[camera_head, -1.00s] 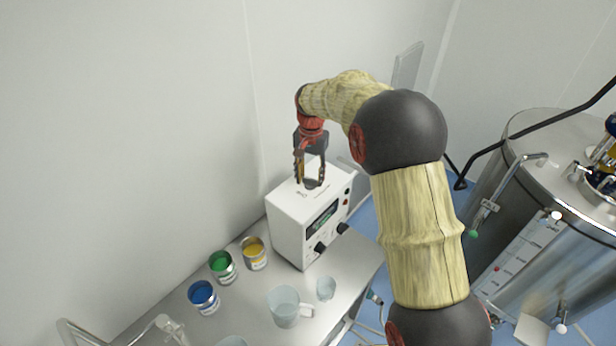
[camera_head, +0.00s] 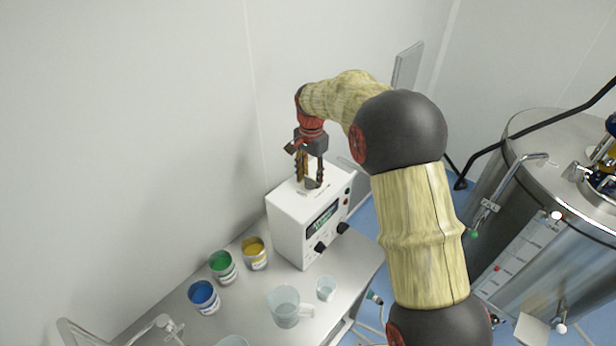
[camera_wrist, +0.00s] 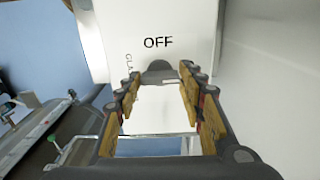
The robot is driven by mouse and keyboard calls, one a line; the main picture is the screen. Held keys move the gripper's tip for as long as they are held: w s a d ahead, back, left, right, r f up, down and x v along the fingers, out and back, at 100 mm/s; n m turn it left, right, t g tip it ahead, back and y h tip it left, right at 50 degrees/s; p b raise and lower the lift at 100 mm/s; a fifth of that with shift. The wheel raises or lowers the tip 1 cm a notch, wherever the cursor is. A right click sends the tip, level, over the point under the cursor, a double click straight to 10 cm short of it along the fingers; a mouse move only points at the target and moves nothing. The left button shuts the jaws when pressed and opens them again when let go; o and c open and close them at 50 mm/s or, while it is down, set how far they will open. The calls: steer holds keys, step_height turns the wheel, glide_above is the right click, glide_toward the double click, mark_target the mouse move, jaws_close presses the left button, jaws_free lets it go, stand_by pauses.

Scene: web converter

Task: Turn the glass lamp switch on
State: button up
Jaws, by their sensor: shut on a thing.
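The lamp switch is a dark grey knob (camera_wrist: 160,72) on top of a white instrument box (camera_head: 290,222). In the wrist view, the word OFF (camera_wrist: 158,42) is printed beside the knob, with partly hidden sideways lettering that begins "GLA". My gripper (camera_head: 311,183) points down from above onto the box top. Its fingers stand on either side of the knob and are shut on it; the fingers also show in the wrist view (camera_wrist: 160,82). The fingers hide part of the knob in the head view.
The box front has a dark display (camera_head: 322,219) and black knobs. Blue (camera_head: 204,298), green (camera_head: 222,267) and yellow (camera_head: 254,254) paint cans and clear beakers (camera_head: 285,308) stand on the metal table. A wall is at left, a steel tank (camera_head: 530,235) at right.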

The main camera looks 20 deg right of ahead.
mark_target(310, 180)
steer(key=shift+s+f, duration=0.15)
steer(key=o, duration=1.2)
step_height(310, 180, up, 12)
steer(key=shift+a+r, duration=0.15)
steer(key=shift+r, duration=0.05)
